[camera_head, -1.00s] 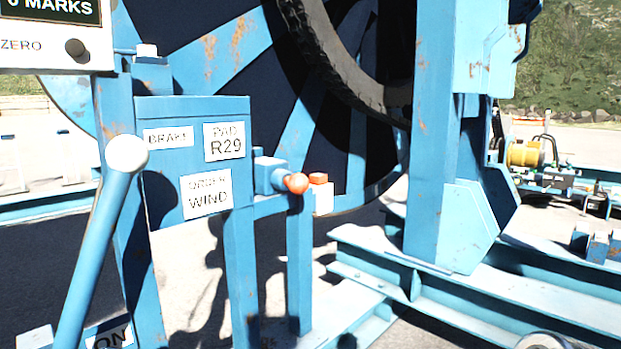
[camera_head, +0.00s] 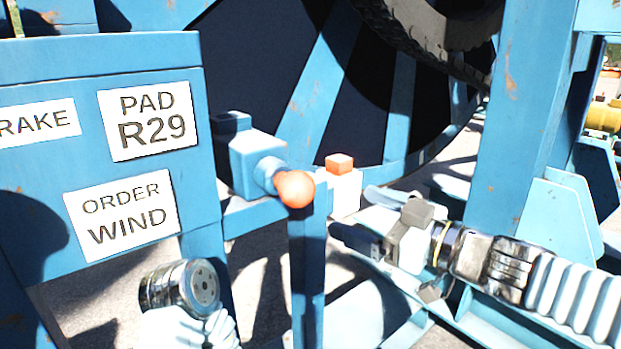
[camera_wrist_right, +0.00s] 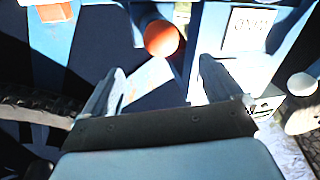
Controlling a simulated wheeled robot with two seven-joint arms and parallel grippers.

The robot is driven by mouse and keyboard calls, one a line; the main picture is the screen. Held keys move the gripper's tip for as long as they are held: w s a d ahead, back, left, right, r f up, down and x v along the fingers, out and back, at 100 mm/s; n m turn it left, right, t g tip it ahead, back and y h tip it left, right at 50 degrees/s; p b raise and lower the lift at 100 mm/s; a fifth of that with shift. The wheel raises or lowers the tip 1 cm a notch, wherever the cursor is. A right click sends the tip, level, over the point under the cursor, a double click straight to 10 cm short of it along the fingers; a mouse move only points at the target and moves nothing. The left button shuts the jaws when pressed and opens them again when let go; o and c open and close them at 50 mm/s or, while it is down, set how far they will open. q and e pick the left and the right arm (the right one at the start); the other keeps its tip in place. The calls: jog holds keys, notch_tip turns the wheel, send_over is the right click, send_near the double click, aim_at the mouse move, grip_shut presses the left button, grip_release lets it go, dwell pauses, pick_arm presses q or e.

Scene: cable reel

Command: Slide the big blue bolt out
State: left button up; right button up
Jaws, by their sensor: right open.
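The blue bolt (camera_head: 269,173) projects from a blue block on the frame and ends in a round orange knob (camera_head: 295,188). The knob also shows in the right wrist view (camera_wrist_right: 161,38), ahead of the fingertips and roughly between their lines. My right gripper (camera_head: 352,212) comes in from the right in the head view, open, with nothing between its fingers. In that picture it is just right of and below the knob, apart from it. In the right wrist view both fingers (camera_wrist_right: 160,73) are spread. I see no left gripper fingers.
A white block with an orange top (camera_head: 341,187) sits beside the knob. A blue post (camera_head: 307,270) stands below it. The blue panel with PAD R29 and ORDER WIND labels (camera_head: 122,208) is at left. The large reel with its dark tyre (camera_head: 425,30) stands behind.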

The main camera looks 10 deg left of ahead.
pick_arm(q)
jog(key=shift+a+f+b, duration=0.2)
jog(key=shift+f+b, duration=0.35)
jog(key=shift+f, duration=0.05)
pick_arm(e)
jog(key=x, duration=1.3)
jog(key=shift+a, duration=0.15)
jog(key=shift+c, duration=0.3)
jog(key=c, duration=1.4)
jog(key=shift+o, duration=0.2)
jog(key=v, duration=0.1)
jog(key=p+v, duration=0.1)
jog(key=v, duration=0.1)
jog(key=shift+s+r, duration=0.15)
jog(key=shift+s, duration=0.3)
jog(key=p, duration=0.2)
send_near(309, 195)
jog(key=a, duration=0.3)
pick_arm(q)
jog(key=d+r, duration=0.1)
jog(key=s+r, duration=0.1)
jog(key=r, duration=0.1)
jog(key=shift+s+d, duration=0.1)
jog(key=shift+d, duration=0.3)
pick_arm(e)
jog(key=shift+d+f, duration=0.1)
jog(key=shift+f, duration=0.2)
jog(key=o, duration=1.4)
jog(key=shift+s+d, duration=0.1)
